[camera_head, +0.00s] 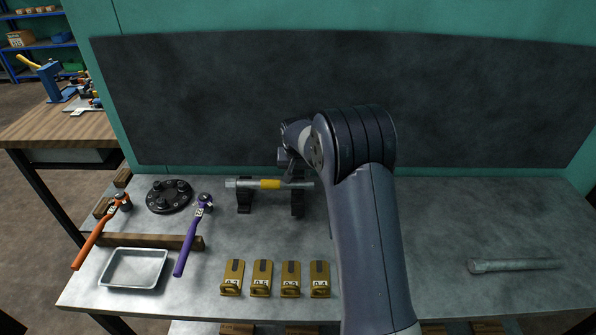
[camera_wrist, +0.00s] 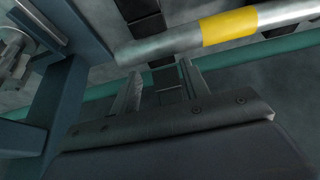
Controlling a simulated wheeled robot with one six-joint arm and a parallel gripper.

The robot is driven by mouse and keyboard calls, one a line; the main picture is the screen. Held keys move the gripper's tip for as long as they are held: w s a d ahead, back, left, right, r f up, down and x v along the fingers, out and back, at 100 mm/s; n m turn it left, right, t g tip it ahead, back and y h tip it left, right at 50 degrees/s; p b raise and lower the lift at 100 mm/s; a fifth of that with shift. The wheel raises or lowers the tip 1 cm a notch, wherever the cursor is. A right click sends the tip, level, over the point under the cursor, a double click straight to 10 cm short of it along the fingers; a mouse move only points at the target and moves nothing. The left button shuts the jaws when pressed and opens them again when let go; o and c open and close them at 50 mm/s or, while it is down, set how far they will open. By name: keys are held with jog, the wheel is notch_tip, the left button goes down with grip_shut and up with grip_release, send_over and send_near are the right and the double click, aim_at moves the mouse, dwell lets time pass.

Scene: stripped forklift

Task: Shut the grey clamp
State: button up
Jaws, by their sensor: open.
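A metal rod with a yellow band (camera_head: 270,184) lies across two dark stands on the bench; it crosses the top of the wrist view (camera_wrist: 229,27). My gripper (camera_head: 291,174) is at the right stand (camera_head: 298,205), near the rod's right end, partly hidden by my arm. In the wrist view my gripper (camera_wrist: 160,78) has its two fingers apart. A narrow dark grey part (camera_wrist: 167,78) shows between them, below the rod. It may belong to the grey clamp, but I cannot tell its shape, how far open it is, or whether the fingers touch it.
A black round flange (camera_head: 169,196), an orange-handled ratchet (camera_head: 97,238), a purple-handled ratchet (camera_head: 188,245) and a metal tray (camera_head: 134,268) are on the left. Several brass-coloured labelled blocks (camera_head: 262,279) stand in front. A grey bar (camera_head: 515,265) lies right, with clear bench around it.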

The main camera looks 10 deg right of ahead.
jog(key=o, duration=0.6)
jog(key=shift+c, duration=0.2)
jog(key=shift+r, duration=0.1)
jog(key=b+v, duration=0.1)
jog(key=v, duration=0.9)
jog(key=shift+s+r, duration=0.2)
jog(key=shift+r, duration=0.15)
jog(key=shift+a, duration=0.1)
jog(key=x, duration=0.3)
jog(key=p+x, duration=0.1)
jog(key=x, duration=0.3)
jog(key=w+x, duration=0.1)
jog(key=x, duration=0.3)
jog(key=shift+s+r+p, duration=0.1)
jog(key=shift+r+p, duration=0.1)
jog(key=shift+p, duration=0.2)
jog(key=shift+w+d, duration=0.2)
jog(key=shift+w, duration=0.35)
jog(key=shift+s, duration=0.1)
